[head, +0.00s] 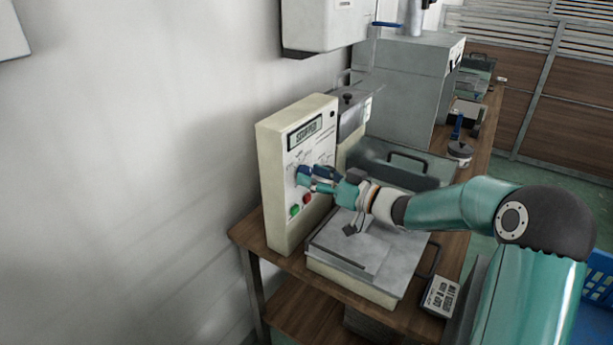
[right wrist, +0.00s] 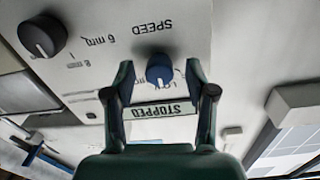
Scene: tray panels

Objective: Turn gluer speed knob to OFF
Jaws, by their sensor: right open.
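The cream gluer control panel (head: 272,165) stands upright on the bench by the wall. Its display (head: 305,131) reads STOPPED and also shows in the right wrist view (right wrist: 160,110), upside down. The blue speed knob (right wrist: 158,66) is by the SPEED label, with a white mark at its lower edge in that view. The lettering beside it is partly hidden. My right gripper (right wrist: 160,72) is open, with one finger on each side of the knob. In the head view my right gripper (head: 306,177) is at the panel face and hides the knob. My left gripper is out of view.
A green button (head: 294,210) and a red button (head: 307,198) are just below my right gripper. A black knob (right wrist: 42,36) sits beside the speed knob. The metal gluer tray (head: 345,258) lies under my right arm. A white wall box (head: 325,22) hangs above.

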